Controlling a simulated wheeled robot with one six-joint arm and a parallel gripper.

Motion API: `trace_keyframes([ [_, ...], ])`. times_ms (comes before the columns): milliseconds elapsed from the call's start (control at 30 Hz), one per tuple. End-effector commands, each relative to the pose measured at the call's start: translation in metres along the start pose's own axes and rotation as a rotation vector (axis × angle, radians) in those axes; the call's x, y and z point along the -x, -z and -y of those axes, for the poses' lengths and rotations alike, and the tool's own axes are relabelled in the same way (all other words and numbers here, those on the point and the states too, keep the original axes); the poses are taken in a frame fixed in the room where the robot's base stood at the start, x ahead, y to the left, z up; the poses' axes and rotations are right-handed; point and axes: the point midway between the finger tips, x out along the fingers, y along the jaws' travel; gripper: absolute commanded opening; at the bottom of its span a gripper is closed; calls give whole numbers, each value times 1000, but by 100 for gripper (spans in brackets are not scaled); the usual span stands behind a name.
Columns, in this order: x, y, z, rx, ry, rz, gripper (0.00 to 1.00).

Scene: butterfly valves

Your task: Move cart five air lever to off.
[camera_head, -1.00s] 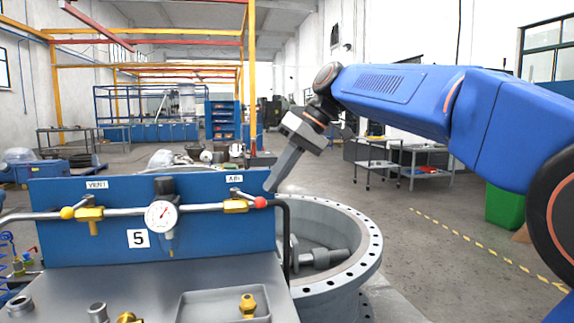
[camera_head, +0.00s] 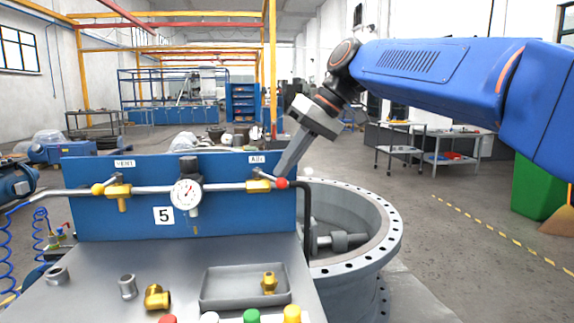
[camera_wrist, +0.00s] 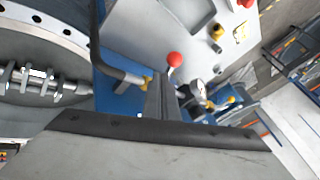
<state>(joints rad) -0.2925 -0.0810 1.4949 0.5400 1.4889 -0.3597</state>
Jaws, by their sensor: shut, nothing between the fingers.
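The cart's blue panel (camera_head: 120,222) carries a "5" label (camera_head: 164,215). At its right, under the "AIR" label, is a yellow valve (camera_head: 258,186) whose lever ends in a red ball (camera_head: 282,183). The lever points right, roughly along the pipe. The red ball also shows in the wrist view (camera_wrist: 174,59). My gripper (camera_head: 279,172) is shut and empty, reaching down with its tip at the lever, close to the red ball. It also shows in the wrist view (camera_wrist: 161,82). I cannot tell whether it touches the lever.
Left on the same pipe are a pressure gauge (camera_head: 186,194) and the vent valve with a yellow ball (camera_head: 98,190). A black pipe (camera_head: 306,225) bends down at the panel's right edge, beside a large grey flanged ring (camera_head: 385,240). Fittings and a tray (camera_head: 225,300) lie on the cart top.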

Motion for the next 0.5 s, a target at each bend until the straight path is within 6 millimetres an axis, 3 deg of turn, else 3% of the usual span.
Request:
trace_keyframes([
  [500, -10, -6, 24, -185, -86, -87, 0],
])
